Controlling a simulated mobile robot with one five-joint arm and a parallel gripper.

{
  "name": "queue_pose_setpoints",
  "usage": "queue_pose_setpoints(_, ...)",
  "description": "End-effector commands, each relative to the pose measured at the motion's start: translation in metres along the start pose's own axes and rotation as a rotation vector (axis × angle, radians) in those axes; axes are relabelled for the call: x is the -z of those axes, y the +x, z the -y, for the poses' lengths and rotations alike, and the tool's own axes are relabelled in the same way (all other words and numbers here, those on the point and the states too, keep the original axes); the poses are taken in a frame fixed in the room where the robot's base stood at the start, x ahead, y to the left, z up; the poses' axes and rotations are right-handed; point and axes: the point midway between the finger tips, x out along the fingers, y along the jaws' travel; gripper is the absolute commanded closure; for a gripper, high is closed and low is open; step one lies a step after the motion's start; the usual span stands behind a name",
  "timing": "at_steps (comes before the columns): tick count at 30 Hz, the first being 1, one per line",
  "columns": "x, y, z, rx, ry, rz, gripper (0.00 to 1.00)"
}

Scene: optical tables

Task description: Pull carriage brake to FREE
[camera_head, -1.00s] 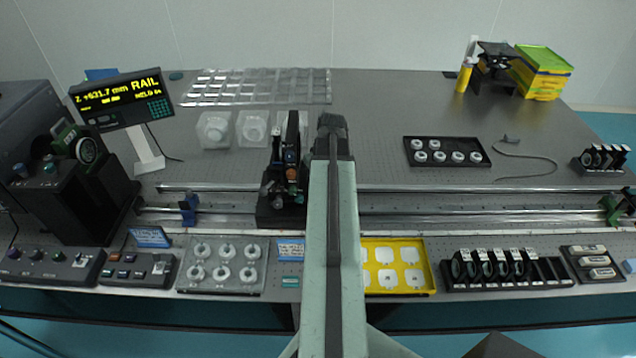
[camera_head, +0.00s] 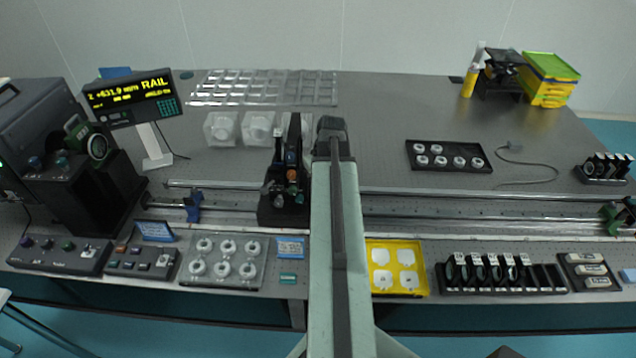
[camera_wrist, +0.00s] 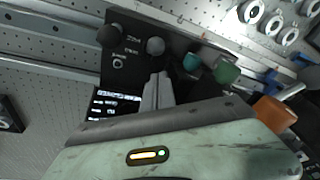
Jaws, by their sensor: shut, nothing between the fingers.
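The black carriage (camera_head: 284,208) sits on the long rail in the head view, just left of my arm. In the wrist view its dark face (camera_wrist: 130,62) shows tilted, with a black knob (camera_wrist: 108,35), a grey knob (camera_wrist: 155,46), a teal knob (camera_wrist: 192,62), a green knob (camera_wrist: 226,72) and an orange knob (camera_wrist: 274,113). I cannot tell which of these is the brake; its FREE marking is not readable. My gripper (camera_wrist: 158,78) is shut and empty, its tips close to the carriage face below the grey knob. Contact cannot be told. My arm hides the fingers in the head view.
A RAIL readout (camera_head: 132,97) stands at the left, showing about +631.9. Control boxes (camera_head: 60,254), a clear ring tray (camera_head: 222,262), a yellow tray (camera_head: 372,284) and a lens rack (camera_head: 500,275) line the front edge. The rail (camera_head: 480,208) right of my arm looks clear.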

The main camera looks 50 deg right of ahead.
Motion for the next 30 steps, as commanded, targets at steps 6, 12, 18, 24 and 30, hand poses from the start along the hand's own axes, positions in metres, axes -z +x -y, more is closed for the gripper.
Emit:
queue_pose_setpoints(6,0.0,-0.002,0.0,0.0,0.0,0.0,1.0)
queue_pose_setpoints(12,0.001,-0.005,0.0,0.0,0.001,0.0,1.0)
queue_pose_setpoints(18,0.001,-0.031,0.0,0.0,0.001,0.0,1.0)
queue_pose_setpoints(24,0.002,-0.07,0.001,0.0,0.001,0.0,1.0)
queue_pose_setpoints(30,0.001,-0.083,0.0,0.0,0.001,0.001,1.0)
